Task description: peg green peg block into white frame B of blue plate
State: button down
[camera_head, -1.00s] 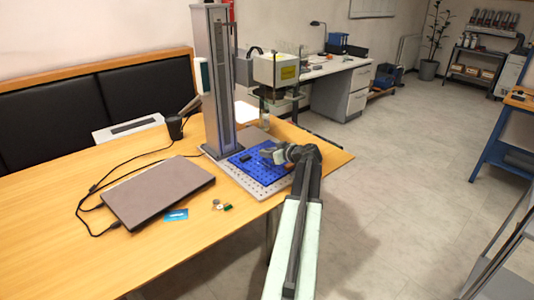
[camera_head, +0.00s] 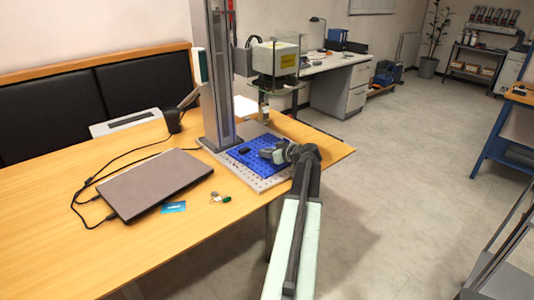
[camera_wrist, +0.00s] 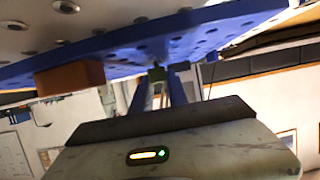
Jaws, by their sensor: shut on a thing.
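The blue plate (camera_head: 250,167) lies on the perforated metal base of the laser marker, and it also fills the upper part of the wrist view (camera_wrist: 120,50). My gripper (camera_head: 267,154) is over the plate's right part in the head view. In the wrist view its two blue fingers (camera_wrist: 160,78) are shut on a small, dark greenish piece (camera_wrist: 157,73), which I take for the green peg block. The tips are close to the plate; whether the piece touches it I cannot tell. White frame B cannot be made out.
A dark block (camera_head: 244,151) sits on the plate left of my gripper. A brown block (camera_wrist: 70,78) is against the plate in the wrist view. A laptop (camera_head: 157,183) and small items (camera_head: 226,198) lie left.

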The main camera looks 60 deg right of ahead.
jog(key=shift+f+b, duration=0.45)
jog(key=shift+f, duration=0.05)
jog(key=c, duration=1.2)
grip_release()
jog(key=p+v, duration=0.3)
jog(key=v, duration=0.4)
jog(key=shift+s+a+r, duration=0.1)
jog(key=shift+s+r, duration=0.1)
jog(key=shift+s, duration=0.25)
jog(key=shift+f, duration=0.1)
